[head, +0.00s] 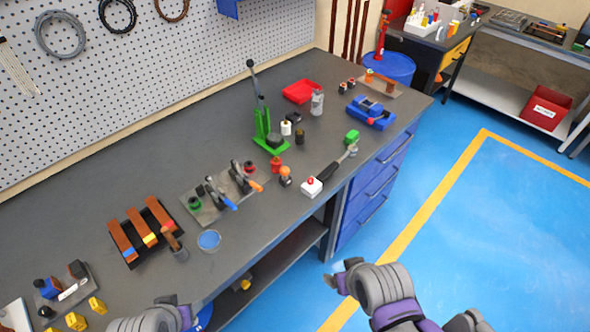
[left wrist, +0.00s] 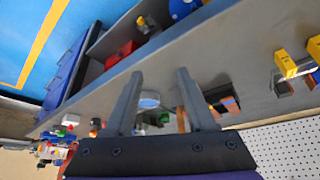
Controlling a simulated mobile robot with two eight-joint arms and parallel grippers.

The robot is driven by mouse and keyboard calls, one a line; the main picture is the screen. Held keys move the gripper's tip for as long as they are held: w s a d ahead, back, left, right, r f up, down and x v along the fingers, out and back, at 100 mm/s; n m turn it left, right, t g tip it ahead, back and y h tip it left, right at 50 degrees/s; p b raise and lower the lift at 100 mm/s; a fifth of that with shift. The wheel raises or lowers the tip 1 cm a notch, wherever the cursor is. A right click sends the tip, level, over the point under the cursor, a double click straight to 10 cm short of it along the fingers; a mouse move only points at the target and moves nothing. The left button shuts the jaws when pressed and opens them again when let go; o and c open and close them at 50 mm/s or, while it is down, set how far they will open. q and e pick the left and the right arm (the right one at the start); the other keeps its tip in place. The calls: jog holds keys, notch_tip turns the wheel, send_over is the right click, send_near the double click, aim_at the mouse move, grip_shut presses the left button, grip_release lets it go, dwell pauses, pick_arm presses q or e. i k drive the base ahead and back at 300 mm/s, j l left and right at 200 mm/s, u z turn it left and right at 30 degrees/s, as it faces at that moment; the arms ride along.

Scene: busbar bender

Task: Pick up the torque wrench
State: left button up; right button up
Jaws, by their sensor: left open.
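The torque wrench appears to be the long tool with a black handle (head: 327,173) and a silver shaft and head. It lies near the front edge of the bench's right part, just beyond a white box with a red button (head: 311,187). My left gripper (left wrist: 160,74) shows in the left wrist view with its two dark fingers apart and nothing between them. It is near the bench edge, away from the wrench, which I cannot make out in that view.
The grey bench (head: 100,195) holds a green press (head: 266,130), a plate with clamps (head: 225,195), copper bars (head: 143,233), a blue vise (head: 371,113) and a red tray (head: 301,91). The blue floor at right is clear.

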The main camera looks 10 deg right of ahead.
aim_at(311, 191)
jog(key=z, duration=0.75)
jog(key=i+l+u, duration=0.35)
jog(key=i+l, duration=0.15)
jog(key=l, duration=0.2)
jog(key=i+l+u, duration=0.15)
jog(key=l, duration=0.25)
jog(key=i+l+u, duration=0.2)
jog(key=l, duration=0.2)
